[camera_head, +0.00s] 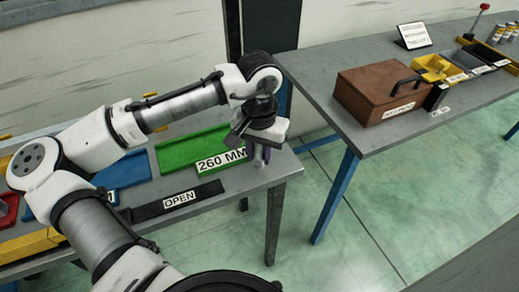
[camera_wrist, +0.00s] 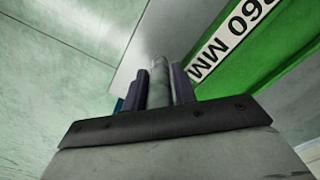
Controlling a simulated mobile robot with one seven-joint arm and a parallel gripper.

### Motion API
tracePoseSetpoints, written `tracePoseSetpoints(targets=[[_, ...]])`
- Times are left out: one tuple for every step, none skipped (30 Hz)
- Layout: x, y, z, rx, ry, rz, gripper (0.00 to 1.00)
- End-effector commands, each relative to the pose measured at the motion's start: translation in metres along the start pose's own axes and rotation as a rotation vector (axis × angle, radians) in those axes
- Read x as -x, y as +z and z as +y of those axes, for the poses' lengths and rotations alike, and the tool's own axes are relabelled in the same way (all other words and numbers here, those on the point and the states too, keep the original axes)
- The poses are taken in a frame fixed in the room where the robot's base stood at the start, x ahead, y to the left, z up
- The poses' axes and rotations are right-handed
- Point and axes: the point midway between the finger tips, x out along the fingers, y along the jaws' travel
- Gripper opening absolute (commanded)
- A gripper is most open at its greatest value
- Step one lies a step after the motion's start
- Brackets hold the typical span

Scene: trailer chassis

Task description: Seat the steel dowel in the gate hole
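My gripper (camera_head: 261,157) points down at the right end of the left bench, beside the green tray. In the wrist view its two dark purple fingers (camera_wrist: 161,88) close on either side of a grey cylinder, the steel dowel (camera_wrist: 159,72). In the head view the dowel is too small and too covered by the gripper to make out clearly. A black bar labelled OPEN (camera_head: 150,210) lies along the front of the bench. I cannot make out the gate hole in either view.
The green tray labelled 260 MM (camera_head: 180,153) and a blue tray (camera_head: 125,171) lie on the left bench (camera_head: 240,183). A right-hand bench (camera_head: 330,95) carries a brown box (camera_head: 375,88), a yellow bin (camera_head: 432,68) and a small sign (camera_head: 413,36). Open floor lies between the benches.

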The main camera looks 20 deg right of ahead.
Motion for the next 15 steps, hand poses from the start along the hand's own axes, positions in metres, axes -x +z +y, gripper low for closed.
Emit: tracePoseSetpoints(targets=[[-0.0030,0.0002,-0.0002,0.000,-0.001,0.000,0.27],[-0.0045,0.0001,-0.0003,0.000,-0.001,0.000,0.27],[-0.0057,0.0000,-0.0002,0.000,-0.001,0.001,0.27],[-0.0061,0.0000,-0.0002,0.000,-0.001,0.001,0.27],[-0.0062,-0.0001,-0.0001,0.000,-0.001,0.001,0.27],[-0.0062,-0.0001,-0.0001,0.000,-0.001,0.001,0.27],[-0.0061,-0.0001,-0.0001,0.000,-0.001,0.001,0.27],[-0.0061,-0.0001,-0.0001,0.000,-0.001,0.001,0.27],[-0.0060,-0.0001,-0.0001,0.000,-0.001,0.001,0.26],[-0.0059,-0.0001,-0.0001,0.000,-0.001,0.001,0.22],[-0.0059,-0.0001,-0.0001,0.000,-0.001,0.001,0.18],[-0.0059,-0.0001,-0.0001,0.000,-0.001,0.001,0.13],[-0.0058,-0.0001,-0.0001,0.000,-0.001,0.001,0.09],[-0.0058,-0.0001,-0.0001,0.000,-0.001,0.001,0.05],[-0.0057,-0.0002,-0.0001,0.000,-0.001,0.001,0.00]])
